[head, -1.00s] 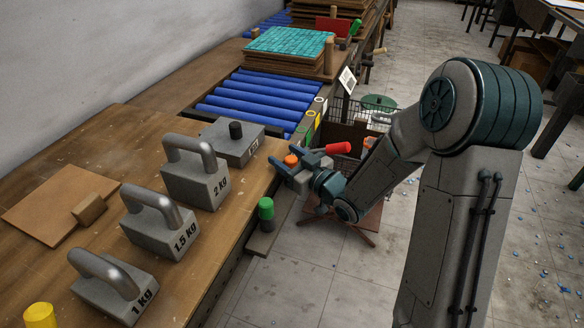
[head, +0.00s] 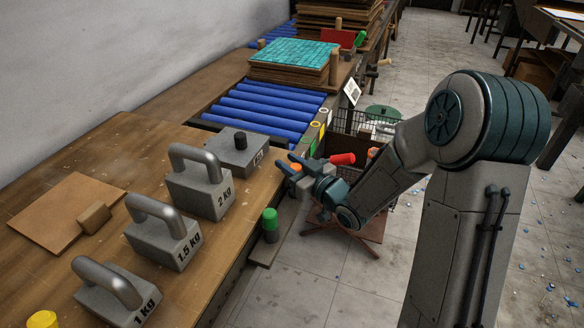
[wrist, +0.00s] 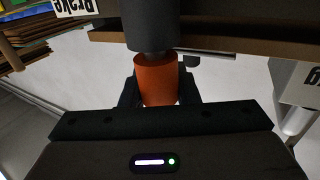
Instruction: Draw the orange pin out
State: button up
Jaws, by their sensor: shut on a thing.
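The orange pin (wrist: 157,80) stands between the fingers of my gripper (wrist: 158,92) in the wrist view, with a dark cylinder just beyond its end. In the head view my gripper (head: 296,170) is at the bench's right edge, beside the rollers' near end. Its fingers are closed on the orange pin (head: 294,167), of which only a small part shows. I cannot tell whether the pin still sits in its hole.
A red handle (head: 342,159) is just right of my gripper. A green-topped peg (head: 270,218) stands nearer on the bench side. Weights, including the 2 kg one (head: 204,196), line the bench.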

jog(key=w+d+r+p, duration=0.3)
jog(key=w+d+r, duration=0.4)
jog(key=d+r, duration=0.2)
jog(key=shift+d+r, duration=0.15)
jog(key=shift+r, duration=0.35)
